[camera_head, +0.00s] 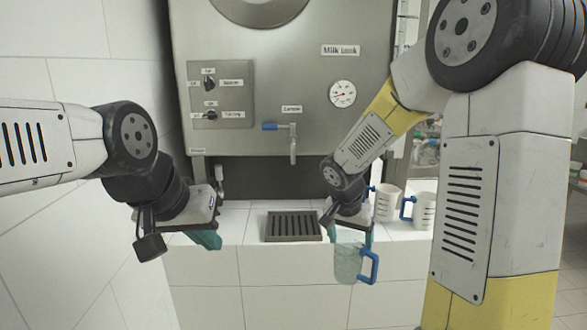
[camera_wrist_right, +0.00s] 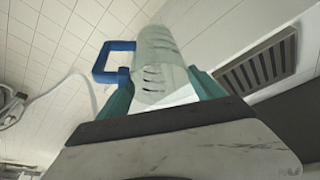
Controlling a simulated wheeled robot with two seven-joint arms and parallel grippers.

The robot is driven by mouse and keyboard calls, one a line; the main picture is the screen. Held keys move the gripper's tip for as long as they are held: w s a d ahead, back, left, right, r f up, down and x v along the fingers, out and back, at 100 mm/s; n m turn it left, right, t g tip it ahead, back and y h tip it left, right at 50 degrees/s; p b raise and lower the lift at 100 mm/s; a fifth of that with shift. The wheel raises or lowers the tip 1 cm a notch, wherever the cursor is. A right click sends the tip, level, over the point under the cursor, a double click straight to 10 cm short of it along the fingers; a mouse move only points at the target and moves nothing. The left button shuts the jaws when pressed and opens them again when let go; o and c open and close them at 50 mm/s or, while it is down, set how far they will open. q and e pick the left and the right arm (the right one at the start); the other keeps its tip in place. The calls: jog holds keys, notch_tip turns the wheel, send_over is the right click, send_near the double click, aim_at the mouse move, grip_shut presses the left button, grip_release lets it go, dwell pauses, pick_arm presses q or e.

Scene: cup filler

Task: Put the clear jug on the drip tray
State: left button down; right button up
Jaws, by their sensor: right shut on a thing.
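The clear jug (camera_head: 347,264) has a blue handle on its right side in the head view. My right gripper (camera_head: 350,236) is shut on it, with teal fingers on either side of the jug (camera_wrist_right: 158,65) in the right wrist view. The jug looks roughly upright, in front of the counter's front edge and to the right of the drip tray. The dark slatted drip tray (camera_head: 292,238) lies on the white counter below the tank's tap, with nothing on it. It also shows in the right wrist view (camera_wrist_right: 258,68). My left gripper (camera_head: 206,240) is left of the tray, apart from everything; its opening is unclear.
Two white cups with blue handles (camera_head: 386,204) (camera_head: 423,211) stand on the counter to the right. The steel milk tank (camera_head: 270,85) rises behind, with a blue-levered tap (camera_head: 292,142) over the tray. The counter between tray and left gripper is bare.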

aim_at(350, 281)
jog(key=w+f+n, duration=0.1)
jog(key=f+n, duration=0.1)
jog(key=w+f+n+y, duration=0.1)
jog(key=f, duration=0.1)
jog(key=w+d+f+n+y, duration=0.1)
jog(key=f+n, duration=0.1)
jog(key=f, duration=0.1)
jog(key=shift+w+f+n+t, duration=0.1)
jog(key=shift+w+n+t, duration=0.2)
jog(key=shift+t, duration=0.1)
jog(key=shift+s+f, duration=0.15)
jog(key=shift+f, duration=0.2)
jog(key=s+f, duration=0.1)
jog(key=f, duration=0.1)
jog(key=s+f, duration=0.2)
jog(key=shift+s+a+f, duration=0.15)
jog(key=shift+a+f, duration=0.05)
jog(key=shift+s+d+f, duration=0.2)
jog(key=shift+s+f, duration=0.2)
jog(key=shift+s, duration=0.05)
